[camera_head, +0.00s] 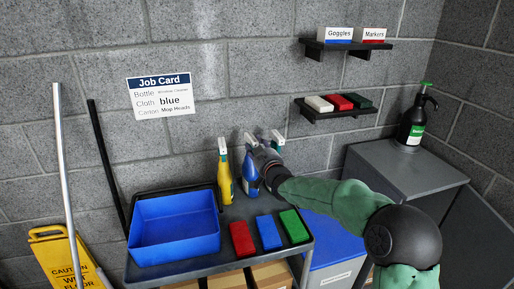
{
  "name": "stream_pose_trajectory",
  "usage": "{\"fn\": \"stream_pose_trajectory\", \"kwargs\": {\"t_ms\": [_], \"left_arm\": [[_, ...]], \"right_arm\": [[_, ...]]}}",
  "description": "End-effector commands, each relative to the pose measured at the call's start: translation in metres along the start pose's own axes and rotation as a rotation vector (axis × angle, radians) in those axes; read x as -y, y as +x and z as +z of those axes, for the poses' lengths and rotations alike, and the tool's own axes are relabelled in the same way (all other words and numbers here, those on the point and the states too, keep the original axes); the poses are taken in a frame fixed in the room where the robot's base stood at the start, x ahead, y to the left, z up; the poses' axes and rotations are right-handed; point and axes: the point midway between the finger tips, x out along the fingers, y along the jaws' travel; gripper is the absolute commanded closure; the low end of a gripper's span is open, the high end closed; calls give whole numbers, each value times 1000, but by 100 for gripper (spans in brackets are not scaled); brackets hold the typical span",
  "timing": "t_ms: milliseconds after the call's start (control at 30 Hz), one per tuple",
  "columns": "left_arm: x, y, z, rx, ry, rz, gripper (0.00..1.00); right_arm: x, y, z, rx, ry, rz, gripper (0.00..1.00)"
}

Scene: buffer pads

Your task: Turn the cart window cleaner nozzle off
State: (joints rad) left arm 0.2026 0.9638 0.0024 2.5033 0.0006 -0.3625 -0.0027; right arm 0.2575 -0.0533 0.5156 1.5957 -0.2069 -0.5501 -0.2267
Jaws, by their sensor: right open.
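Several spray bottles stand upright at the back of the dark cart (183,265): a yellow bottle (224,180), a blue bottle (249,178) to its right, and another whose white nozzle (278,140) shows behind my gripper. The labels are too small to read, so I cannot tell for sure which is the window cleaner. My right gripper (260,156) is open beside the upper part of the blue bottle and hides some of it. I cannot tell whether they touch. The nozzle settings are too small to see. My left gripper is out of view.
A blue bin (175,228) and red (242,238), blue (268,232) and green (294,226) cloths lie on the cart. A job card (160,96) hangs on the wall. A black pump bottle (413,122) stands on a grey cabinet (400,170). Shelves (335,115) are above.

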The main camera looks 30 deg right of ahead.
Motion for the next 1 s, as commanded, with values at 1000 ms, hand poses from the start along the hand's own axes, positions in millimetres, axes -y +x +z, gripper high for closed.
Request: {"fn": "stream_pose_trajectory", "kwargs": {"t_ms": [1000], "left_arm": [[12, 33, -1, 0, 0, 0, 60]], "right_arm": [[0, -70, 0, -2, 1, 0, 59]]}}
